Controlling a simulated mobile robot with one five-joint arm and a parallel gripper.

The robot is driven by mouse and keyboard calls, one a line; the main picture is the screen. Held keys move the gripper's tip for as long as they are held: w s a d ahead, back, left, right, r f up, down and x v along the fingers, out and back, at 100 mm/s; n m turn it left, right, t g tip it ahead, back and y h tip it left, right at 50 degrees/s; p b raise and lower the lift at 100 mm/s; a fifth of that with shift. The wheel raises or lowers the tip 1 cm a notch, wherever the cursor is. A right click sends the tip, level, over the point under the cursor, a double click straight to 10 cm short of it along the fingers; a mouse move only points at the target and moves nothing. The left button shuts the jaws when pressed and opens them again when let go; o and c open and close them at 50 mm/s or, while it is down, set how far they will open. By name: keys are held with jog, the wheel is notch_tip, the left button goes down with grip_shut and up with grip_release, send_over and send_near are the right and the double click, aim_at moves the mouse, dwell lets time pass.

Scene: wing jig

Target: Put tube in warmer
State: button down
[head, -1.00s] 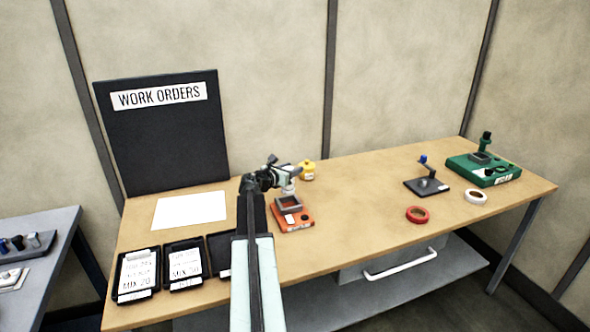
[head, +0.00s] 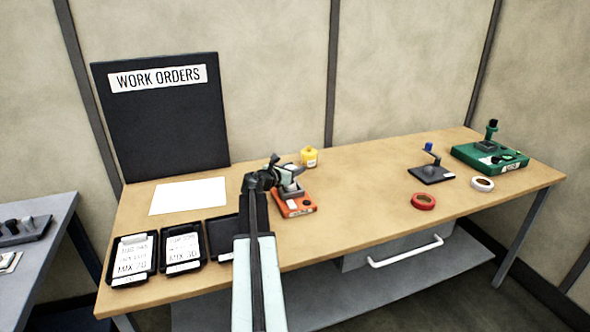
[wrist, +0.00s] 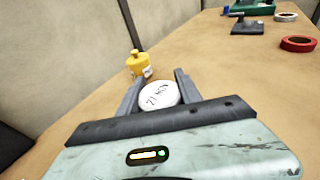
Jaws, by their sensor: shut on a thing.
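My gripper (head: 284,174) is over the orange warmer (head: 295,208), which has a grey square socket on top. In the wrist view the two fingers (wrist: 159,79) are shut on the tube (wrist: 158,94), whose round white top with dark lettering shows between them. In the head view a pale part of the tube (head: 291,188) shows just below the gripper, at the socket. The arm hides part of the socket, so I cannot tell how deep the tube sits or whether it is in it.
A yellow pot (head: 309,157) stands close behind the warmer. Black trays with cards (head: 133,258) lie at the front left, near a white sheet (head: 188,196). A red ring (head: 423,201), white ring (head: 482,184), black stand (head: 432,175) and green device (head: 492,157) are right. The middle is clear.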

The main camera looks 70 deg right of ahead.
jog(key=shift+f+b, duration=0.55)
jog(key=shift+b, duration=0.05)
jog(key=c, duration=0.7)
grip_release()
